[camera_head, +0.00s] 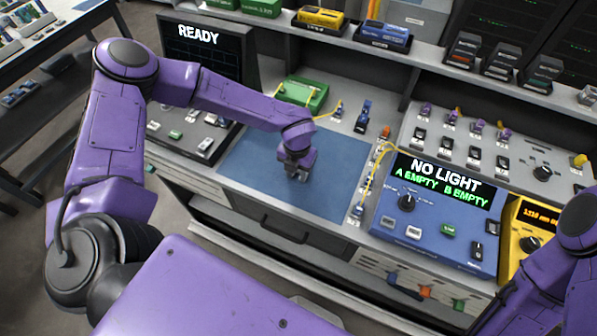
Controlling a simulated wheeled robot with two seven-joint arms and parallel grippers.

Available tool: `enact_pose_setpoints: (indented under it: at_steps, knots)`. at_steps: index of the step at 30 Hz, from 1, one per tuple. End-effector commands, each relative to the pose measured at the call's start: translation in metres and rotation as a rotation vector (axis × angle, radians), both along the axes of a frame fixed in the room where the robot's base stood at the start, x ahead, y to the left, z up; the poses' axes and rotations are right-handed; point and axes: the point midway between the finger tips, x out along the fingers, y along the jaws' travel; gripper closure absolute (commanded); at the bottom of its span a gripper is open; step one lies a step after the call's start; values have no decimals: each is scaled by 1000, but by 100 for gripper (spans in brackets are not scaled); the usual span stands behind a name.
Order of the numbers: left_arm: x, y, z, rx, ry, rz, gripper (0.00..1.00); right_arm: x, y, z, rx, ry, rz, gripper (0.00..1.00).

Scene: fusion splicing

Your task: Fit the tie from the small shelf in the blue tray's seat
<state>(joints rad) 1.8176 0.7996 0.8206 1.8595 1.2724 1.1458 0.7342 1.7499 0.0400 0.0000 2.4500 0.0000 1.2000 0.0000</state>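My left gripper (297,174) points down over the blue mat (345,165). It is small and dark here, and I cannot tell how far its fingers are apart or whether they hold anything. A blue tray-like box (383,36) stands on the raised back shelf, well behind the gripper. Its seat is too small to make out. I cannot pick out the tie or the small shelf with certainty. My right arm shows at the lower right edge, with its gripper out of view.
A green tray (303,93) with yellow cable stands behind the mat. A blue tester (430,240) reading "NO LIGHT" is right of it, beside a yellow device (522,225). A "READY" screen (200,55) stands at left. Much of the mat is clear.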

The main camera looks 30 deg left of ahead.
Motion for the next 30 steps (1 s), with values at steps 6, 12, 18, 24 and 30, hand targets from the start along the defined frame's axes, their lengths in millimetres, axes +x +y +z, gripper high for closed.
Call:
enact_pose_setpoints:
  at_steps: [6, 12, 18, 24, 30]
  knots:
    - [0, 0, 0, 0, 0, 0, 96, 0, 0, 0, 0, 0, 0, 100]
    - [1, 0, 8, -1, -3, 0, 96, 0, 0, -2, 0, 0, 0, 100]
    - [-10, 0, 43, -4, -4, 0, 96, 0, 0, -11, 0, 0, 0, 100]
    - [-61, 0, 94, -5, -6, -2, 96, 0, 0, -25, 0, 0, 0, 100]
    - [-114, 1, 118, -4, -5, -1, 96, 0, 0, -33, 0, 0, 0, 100]
